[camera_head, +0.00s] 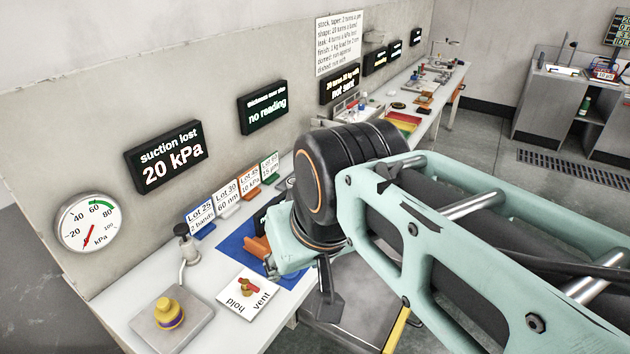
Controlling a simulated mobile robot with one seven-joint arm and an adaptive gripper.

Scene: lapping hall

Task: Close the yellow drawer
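A slanted yellow strip (398,326) shows low in the picture, beside a grey surface below the bench front. It looks like the top edge of the yellow drawer's front. My teal arm hides most of what lies right of it, so I cannot tell how far the drawer stands out. My gripper (325,292) seems to be the dark part hanging below the wrist, just off the bench's front edge and left of the yellow strip. Its fingers are too hidden to tell whether they are open or shut. I cannot see it touching the yellow strip.
The long white bench (125,303) runs along the wall. On it are a blue mat (232,243), a vent card (248,294), a grey plate (171,325) with a yellow-purple knob (169,311), and lot cards (200,218). Grey cabinets (547,103) stand at the back right.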

